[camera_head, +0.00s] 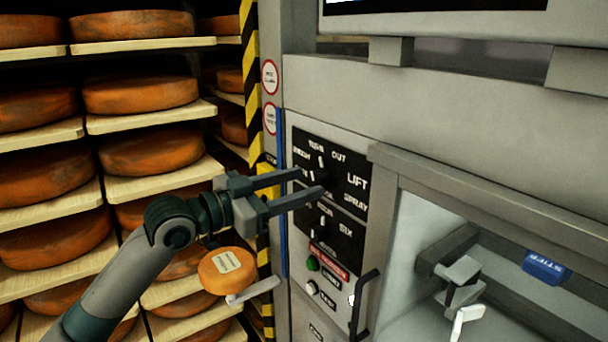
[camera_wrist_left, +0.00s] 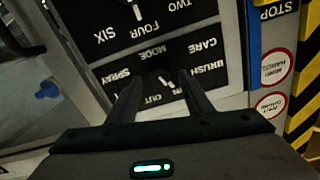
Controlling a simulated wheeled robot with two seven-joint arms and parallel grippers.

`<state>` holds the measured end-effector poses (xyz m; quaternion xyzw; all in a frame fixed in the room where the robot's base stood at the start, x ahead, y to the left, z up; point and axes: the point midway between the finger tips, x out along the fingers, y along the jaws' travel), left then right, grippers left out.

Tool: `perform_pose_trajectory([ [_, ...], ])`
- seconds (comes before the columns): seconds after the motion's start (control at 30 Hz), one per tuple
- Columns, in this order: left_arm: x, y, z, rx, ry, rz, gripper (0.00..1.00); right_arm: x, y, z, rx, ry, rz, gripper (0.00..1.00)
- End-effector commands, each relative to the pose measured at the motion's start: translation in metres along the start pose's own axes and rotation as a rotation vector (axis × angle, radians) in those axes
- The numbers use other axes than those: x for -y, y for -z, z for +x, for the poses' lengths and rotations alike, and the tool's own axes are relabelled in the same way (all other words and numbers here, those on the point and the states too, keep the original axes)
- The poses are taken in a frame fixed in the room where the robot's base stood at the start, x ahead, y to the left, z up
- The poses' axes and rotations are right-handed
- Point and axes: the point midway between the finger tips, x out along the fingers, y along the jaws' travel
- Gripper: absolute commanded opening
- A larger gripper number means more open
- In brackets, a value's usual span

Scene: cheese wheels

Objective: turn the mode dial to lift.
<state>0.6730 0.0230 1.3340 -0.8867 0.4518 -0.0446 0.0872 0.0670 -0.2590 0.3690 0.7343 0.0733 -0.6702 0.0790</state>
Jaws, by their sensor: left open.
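The mode dial (camera_head: 312,174) is a black knob on a black label panel on the grey machine front. Its white mark points up, toward the space around the TURN and OUT labels. The LIFT label (camera_head: 357,182) is to its right. My left gripper (camera_head: 311,181) is open, with its two fingers reaching to the panel around the dial; I cannot tell whether they touch it. In the left wrist view the panel appears upside down, and the dial (camera_wrist_left: 160,77) lies between the fingertips (camera_wrist_left: 160,76), partly dark.
A second dial (camera_head: 323,220) with number labels sits just below. Under it are a green button (camera_head: 312,264), a white button (camera_head: 311,287) and a black handle (camera_head: 361,304). Shelves of orange cheese wheels (camera_head: 150,150) stand left. An open bay (camera_head: 410,250) is at right.

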Motion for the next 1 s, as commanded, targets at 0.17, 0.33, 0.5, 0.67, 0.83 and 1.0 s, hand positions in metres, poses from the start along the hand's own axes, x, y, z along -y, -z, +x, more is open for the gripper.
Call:
perform_pose_trajectory([
  [0.17,0.000,0.001,0.013,0.000,-0.001,0.000,0.46,0.000,0.001,-0.006,0.000,0.000,0.000,0.31],
  [0.33,0.000,0.000,0.016,0.001,0.000,0.001,0.46,0.002,0.001,-0.006,0.000,0.002,0.001,0.31],
  [0.5,0.000,-0.001,0.016,0.001,0.000,0.001,0.46,0.004,0.001,-0.006,-0.001,0.004,0.002,0.31],
  [0.67,0.000,-0.001,0.016,0.001,0.000,0.000,0.13,0.005,0.001,-0.006,-0.001,0.005,0.002,0.31],
  [0.83,0.000,-0.001,0.016,0.001,0.000,0.001,0.06,0.005,0.001,-0.006,-0.001,0.005,0.002,0.31],
  [1.0,0.000,-0.001,0.015,0.001,0.000,0.016,0.06,0.004,0.001,-0.004,-0.001,0.004,0.002,0.31],
])
